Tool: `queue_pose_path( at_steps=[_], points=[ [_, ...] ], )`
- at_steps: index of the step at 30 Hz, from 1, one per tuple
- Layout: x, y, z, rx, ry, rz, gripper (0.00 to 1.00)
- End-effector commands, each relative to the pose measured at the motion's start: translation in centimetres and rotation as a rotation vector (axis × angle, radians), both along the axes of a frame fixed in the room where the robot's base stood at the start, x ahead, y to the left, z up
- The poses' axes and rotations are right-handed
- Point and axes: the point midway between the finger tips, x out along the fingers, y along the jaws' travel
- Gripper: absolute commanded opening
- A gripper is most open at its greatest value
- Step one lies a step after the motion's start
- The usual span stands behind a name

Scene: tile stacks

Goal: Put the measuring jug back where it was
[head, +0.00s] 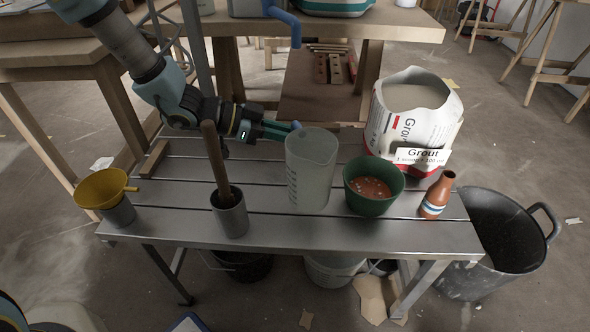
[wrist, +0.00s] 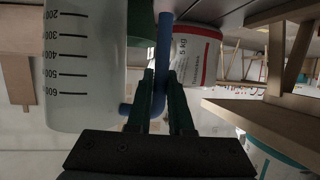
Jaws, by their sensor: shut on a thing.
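The measuring jug (head: 311,172) is a tall translucent container at the middle of the grey slatted bench (head: 275,232). It looks upright, between a grey cup and a green bowl. In the wrist view the jug (wrist: 85,70) fills the left side, with printed volume marks. My gripper (head: 283,130) comes in from the left behind the jug. In the wrist view my gripper (wrist: 164,95) is shut on the jug's blue handle (wrist: 164,50). I cannot tell whether the jug's base touches the bench.
A grey cup (head: 231,216) with a wooden-handled tool stands left of the jug. A green bowl (head: 371,202) with reddish contents is close on its right. Farther right are a grout bag (head: 385,130) and a brown bottle (head: 437,196). A yellow funnel (head: 103,187) sits at the left end.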

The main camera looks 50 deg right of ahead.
Motion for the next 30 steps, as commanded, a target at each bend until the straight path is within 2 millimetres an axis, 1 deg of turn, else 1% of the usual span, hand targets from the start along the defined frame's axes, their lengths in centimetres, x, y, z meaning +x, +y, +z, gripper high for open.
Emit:
queue_pose_path(
  at_steps=[1, 8, 12, 14, 25, 26, 30],
  points=[
    [0.0, 0.0, -0.9, 0.000, 0.002, -0.001, 0.00],
    [0.0, 0.0, -2.7, -0.001, 0.000, 0.001, 0.00],
    [0.0, 0.0, -4.8, 0.001, 0.002, 0.002, 0.00],
    [0.0, 0.0, -5.3, 0.002, 0.002, 0.002, 0.00],
    [0.1, 0.0, -5.7, -0.001, -0.001, 0.002, 0.00],
    [0.1, 0.0, -5.7, -0.001, -0.001, 0.001, 0.20],
    [0.1, 0.0, -5.7, -0.001, -0.001, 0.001, 0.36]
  ],
)
